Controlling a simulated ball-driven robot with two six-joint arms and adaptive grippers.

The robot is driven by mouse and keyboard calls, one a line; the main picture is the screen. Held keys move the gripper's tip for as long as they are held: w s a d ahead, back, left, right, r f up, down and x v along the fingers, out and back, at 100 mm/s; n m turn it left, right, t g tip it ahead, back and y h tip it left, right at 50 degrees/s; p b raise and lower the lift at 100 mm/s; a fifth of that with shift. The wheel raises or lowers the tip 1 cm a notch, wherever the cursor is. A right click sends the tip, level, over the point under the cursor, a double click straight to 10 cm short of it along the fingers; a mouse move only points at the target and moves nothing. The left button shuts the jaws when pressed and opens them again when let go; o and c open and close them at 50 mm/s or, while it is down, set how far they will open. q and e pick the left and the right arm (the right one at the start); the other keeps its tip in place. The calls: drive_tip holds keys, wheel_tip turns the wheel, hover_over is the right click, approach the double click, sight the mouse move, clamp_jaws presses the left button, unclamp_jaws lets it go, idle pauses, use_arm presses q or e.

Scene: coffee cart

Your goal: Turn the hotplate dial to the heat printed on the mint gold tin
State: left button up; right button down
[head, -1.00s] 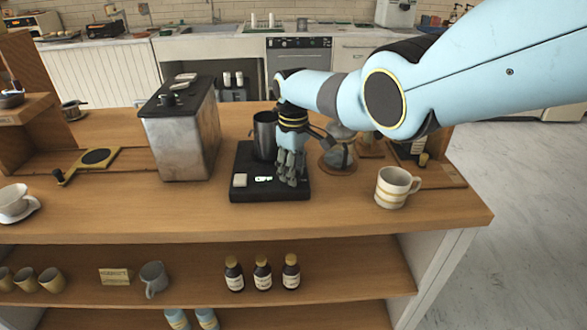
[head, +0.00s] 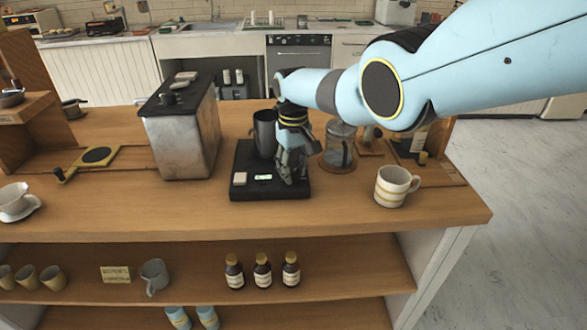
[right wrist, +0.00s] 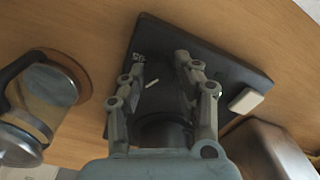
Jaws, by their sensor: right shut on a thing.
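The black hotplate (head: 243,190) sits on the wooden counter with a small lit green display (head: 264,177), too small to read surely. My right gripper (head: 291,178) reaches down over its front right part and hides the dial in the head view. In the right wrist view, my right gripper (right wrist: 162,75) has its fingers either side of the dark dial, whose white mark (right wrist: 152,84) shows between them; it is shut on the dial. Two pale blue tins with gold bands (head: 178,318) stand on the lowest shelf, their print unreadable. My left gripper is out of view.
A dark metal pitcher (head: 264,133) stands on the hotplate's back, close to my gripper. A glass carafe (head: 339,146) and a striped mug (head: 393,186) stand to the right. A metal box machine (head: 182,130) stands left. The front counter strip is clear.

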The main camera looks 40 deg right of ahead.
sight(293, 171)
drive_tip(key=c, duration=1)
unclamp_jaws()
wheel_tip(293, 171, up, 12)
